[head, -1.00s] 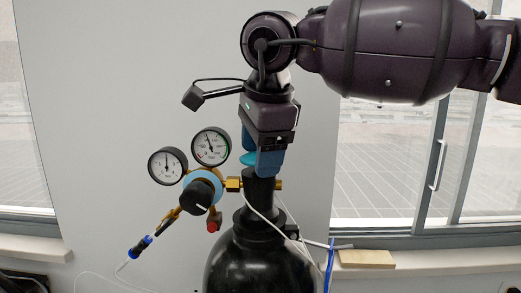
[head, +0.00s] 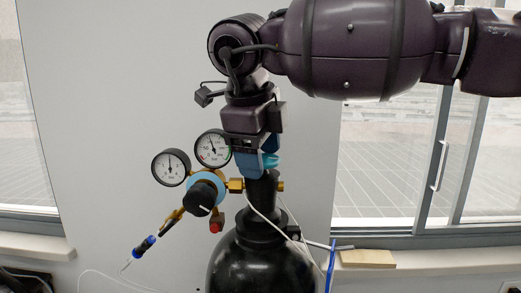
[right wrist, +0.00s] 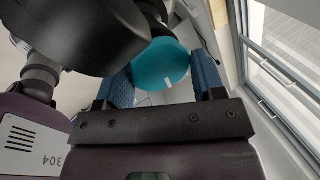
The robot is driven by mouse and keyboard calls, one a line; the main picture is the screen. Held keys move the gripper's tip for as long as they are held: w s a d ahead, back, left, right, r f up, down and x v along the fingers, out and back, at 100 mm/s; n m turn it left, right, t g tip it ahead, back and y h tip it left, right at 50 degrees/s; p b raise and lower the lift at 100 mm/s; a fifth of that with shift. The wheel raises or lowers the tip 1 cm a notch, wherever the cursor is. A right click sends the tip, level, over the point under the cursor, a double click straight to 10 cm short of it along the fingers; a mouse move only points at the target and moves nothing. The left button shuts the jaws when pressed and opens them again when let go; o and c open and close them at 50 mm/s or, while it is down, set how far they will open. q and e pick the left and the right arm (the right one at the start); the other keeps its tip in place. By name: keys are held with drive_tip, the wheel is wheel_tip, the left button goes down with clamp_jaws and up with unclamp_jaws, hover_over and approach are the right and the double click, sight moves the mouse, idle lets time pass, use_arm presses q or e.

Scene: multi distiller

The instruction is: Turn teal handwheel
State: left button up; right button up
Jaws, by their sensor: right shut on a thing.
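The teal handwheel (head: 271,160) sits on top of the black cylinder's neck (head: 262,190). My right gripper (head: 256,166) comes down on it from above, its blue fingers shut on the wheel and partly hiding it. In the right wrist view the teal handwheel (right wrist: 160,66) lies between the two blue fingers, with a short white mark on its face. My left gripper is not in view.
The black cylinder (head: 262,255) carries a brass regulator with two round gauges (head: 171,167) and a black knob (head: 201,196), close left of my gripper. A thin white hose hangs from it. A wooden block (head: 367,259) lies on the sill at the right.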

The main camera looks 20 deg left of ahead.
drive_tip(key=shift+w+a+m+h, duration=0.1)
drive_tip(key=shift+m+h, duration=0.5)
drive_tip(key=shift+m, duration=1.6)
drive_tip(key=shift+p, duration=0.3)
drive_tip(key=o, duration=0.9)
drive_tip(key=shift+r, duration=0.1)
drive_tip(key=v, duration=1)
drive_tip(key=shift+a+r, duration=0.1)
drive_tip(key=shift+r, duration=0.3)
